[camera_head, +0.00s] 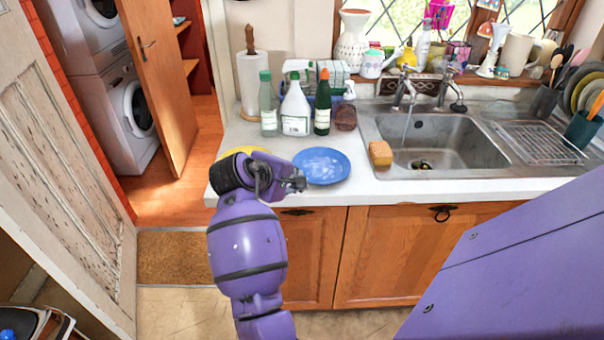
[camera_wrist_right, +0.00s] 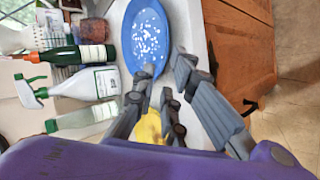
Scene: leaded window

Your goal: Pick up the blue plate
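The blue plate (camera_head: 321,165) lies on the white counter, left of the sink. It also shows at the top middle of the right wrist view (camera_wrist_right: 147,35). My right gripper (camera_head: 297,183) is at the plate's near left edge in the head view. In the right wrist view its fingers (camera_wrist_right: 164,70) are apart, with the tips close to the plate's rim. I cannot tell whether they touch it. My left gripper is not in view.
A yellow plate (camera_head: 243,150) is partly hidden behind my right wrist. Several bottles, including a white spray bottle (camera_head: 296,110), stand behind the blue plate. A sponge (camera_head: 380,153) lies to its right beside the sink (camera_head: 490,155). Wooden cabinets (camera_head: 390,255) are below.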

